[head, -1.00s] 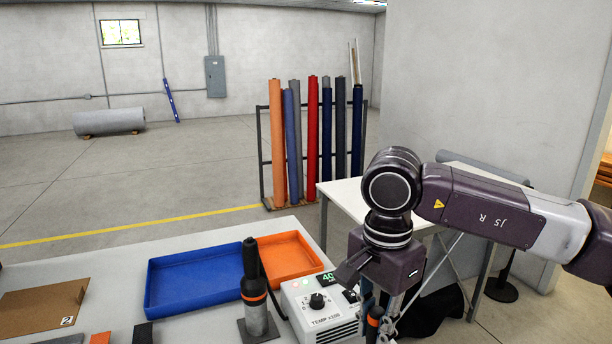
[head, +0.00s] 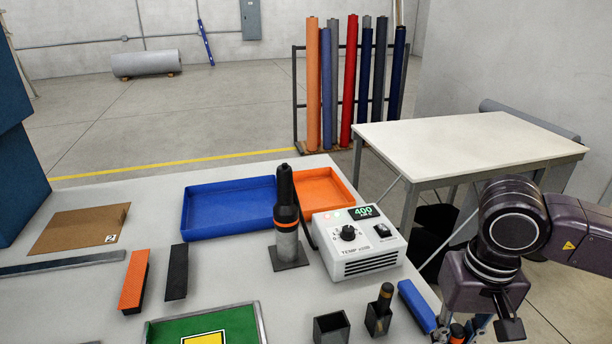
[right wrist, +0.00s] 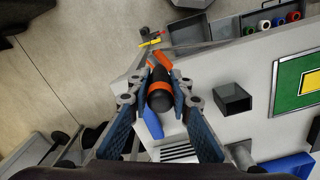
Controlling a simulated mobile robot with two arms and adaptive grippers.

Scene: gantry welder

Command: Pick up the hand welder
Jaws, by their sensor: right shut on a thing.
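The hand welder (head: 285,212), with a black handle, an orange band and a grey metal lower part, stands upright on a dark square base. A black cable joins it to the white control box (head: 360,262), whose green display reads 400. My right gripper (head: 463,328) is apart from it, at the table's right front edge. It is shut on a black tool with an orange band (head: 457,334), which also shows between the fingers in the right wrist view (right wrist: 159,97). I cannot tell what that tool is. My left gripper is not in view.
A blue tray (head: 230,222) and an orange tray (head: 325,190) lie behind the welder. A second table (head: 465,138) stands behind right.

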